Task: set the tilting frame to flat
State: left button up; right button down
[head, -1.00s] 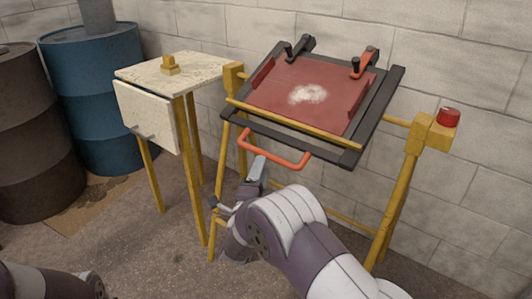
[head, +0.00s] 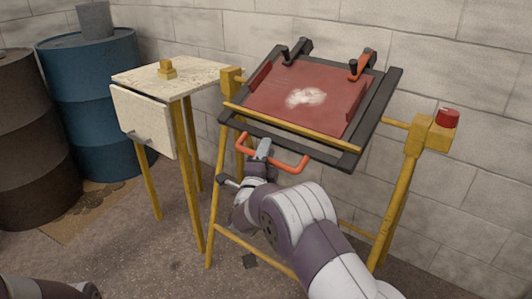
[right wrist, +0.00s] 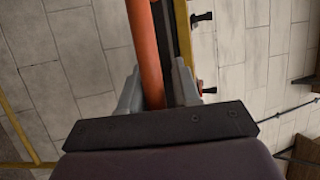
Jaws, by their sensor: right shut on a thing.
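The tilting frame (head: 382,115) is a dark frame around a red panel (head: 272,97) with a whitish patch. It sits between yellow posts, sloping down toward me, and its orange handle (head: 289,160) hangs off the near edge. My right gripper (head: 262,149) is at the left part of this handle, shut on it. In the right wrist view the orange bar (right wrist: 146,50) runs between the grey fingers of my right gripper (right wrist: 154,88). Part of my left arm shows at the lower left of the head view, but its gripper is out of view.
A red knob (head: 447,118) tops the right yellow post (head: 402,190). A small pale table (head: 140,78) stands left, with blue (head: 95,100) and brown barrels (head: 25,140) beyond. A block wall is behind.

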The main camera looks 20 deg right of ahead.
jog(key=shift+a, duration=0.1)
dwell(0.6)
jog(key=r+g+p, duration=0.1)
jog(key=r+p, duration=0.1)
jog(key=p, duration=0.1)
jog(key=a+r+m+g+y+p, duration=0.1)
jog(key=r+p, duration=0.2)
jog(key=s+r+g+p, duration=0.1)
jog(key=r+p, duration=0.1)
jog(key=p, duration=0.1)
jog(key=shift+a+r+m+y+p, duration=0.2)
jog(key=shift+r+m+y+p, duration=0.2)
jog(key=shift+s+r+g+p, duration=0.1)
jog(key=shift+r+g+p, duration=0.2)
jog(key=shift+r+p, duration=0.6)
jog(key=shift+r, duration=0.6)
jog(key=c, duration=1.1)
grip_release()
jog(key=shift+d, duration=0.1)
jog(key=shift+o, duration=0.2)
